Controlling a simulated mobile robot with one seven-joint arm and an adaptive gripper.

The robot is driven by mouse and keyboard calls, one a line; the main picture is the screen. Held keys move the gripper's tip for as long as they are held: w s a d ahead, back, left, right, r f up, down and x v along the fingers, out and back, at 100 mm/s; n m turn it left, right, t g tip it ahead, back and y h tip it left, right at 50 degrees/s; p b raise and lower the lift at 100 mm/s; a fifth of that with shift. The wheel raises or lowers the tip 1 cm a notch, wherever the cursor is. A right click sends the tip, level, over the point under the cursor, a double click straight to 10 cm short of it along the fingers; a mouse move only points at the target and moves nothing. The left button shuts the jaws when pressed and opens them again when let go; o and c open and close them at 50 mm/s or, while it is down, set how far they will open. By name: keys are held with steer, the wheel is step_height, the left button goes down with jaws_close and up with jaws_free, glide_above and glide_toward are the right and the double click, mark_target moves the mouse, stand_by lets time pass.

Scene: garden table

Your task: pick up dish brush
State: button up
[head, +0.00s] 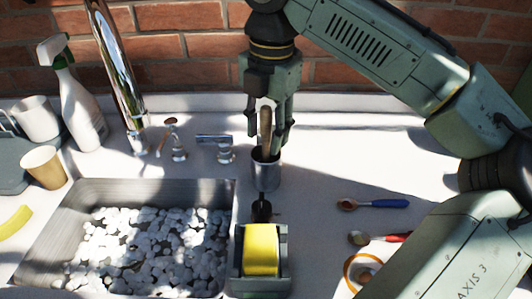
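The dish brush shows as a light wooden handle (266,128) standing upright in a small metal cup (266,174) behind the sink's right corner. Its head is hidden inside the cup. My gripper (268,138) points down over the cup, with one finger on each side of the handle. I cannot tell whether the fingers press on the handle or stand a little apart from it.
A yellow sponge in a holder (261,250) stands in front of the cup. Spoons (375,204) lie at right. A brick wall (180,40) is close behind.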

steer(key=shift+f, duration=0.35)
steer(key=shift+c, duration=0.3)
jaws_close()
